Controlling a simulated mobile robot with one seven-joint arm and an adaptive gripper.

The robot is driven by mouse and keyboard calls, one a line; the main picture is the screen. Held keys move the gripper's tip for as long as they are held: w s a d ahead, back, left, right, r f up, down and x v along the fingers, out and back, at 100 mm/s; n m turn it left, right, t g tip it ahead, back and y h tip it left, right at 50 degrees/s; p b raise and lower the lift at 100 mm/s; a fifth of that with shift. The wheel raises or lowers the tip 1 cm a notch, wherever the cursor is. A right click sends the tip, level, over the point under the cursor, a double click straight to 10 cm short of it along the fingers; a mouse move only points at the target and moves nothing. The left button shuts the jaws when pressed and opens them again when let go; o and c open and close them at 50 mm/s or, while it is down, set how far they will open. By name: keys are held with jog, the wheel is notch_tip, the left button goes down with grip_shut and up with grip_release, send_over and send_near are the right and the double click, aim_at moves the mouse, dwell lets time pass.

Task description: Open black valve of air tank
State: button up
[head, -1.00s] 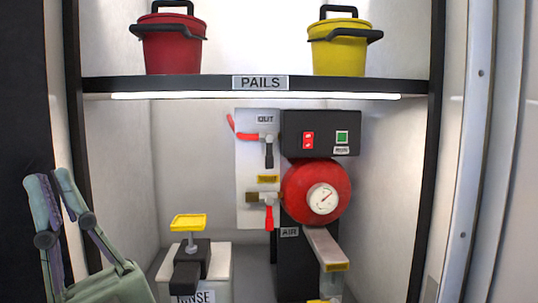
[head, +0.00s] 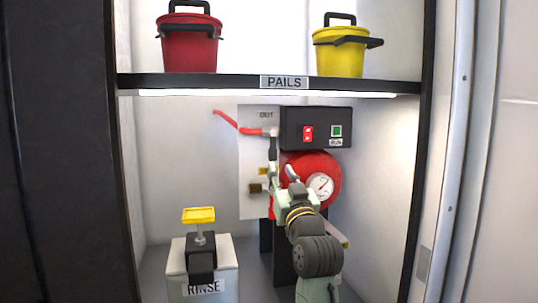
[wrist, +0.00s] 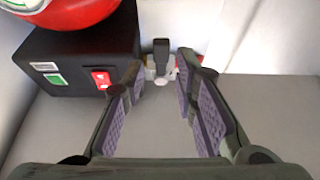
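The black valve handle (head: 272,148) hangs down below the red hose at the OUT fitting on the white panel (head: 253,165). The wrist view shows the black handle (wrist: 161,50) upright in the picture, beyond and between my fingertips. The red air tank (head: 309,163) with its white gauge (head: 320,187) is behind my gripper (head: 281,172). In the wrist view my gripper (wrist: 160,72) is open, with a wide gap and nothing between its purple pads.
A black box (head: 315,127) with a red switch (head: 308,133) and green button (head: 337,131) adjoins the panel. The red hose (head: 238,125) sticks out left. The PAILS shelf (head: 230,85) is above; the RINSE unit (head: 225,260) stands lower left.

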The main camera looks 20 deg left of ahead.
aim_at(273, 157)
jog(key=p+x, duration=0.2)
jog(key=x, duration=0.6)
jog(key=shift+w+a+r, duration=0.2)
jog(key=shift+w+a, duration=0.05)
jog(key=shift+c, duration=0.4)
grip_shut()
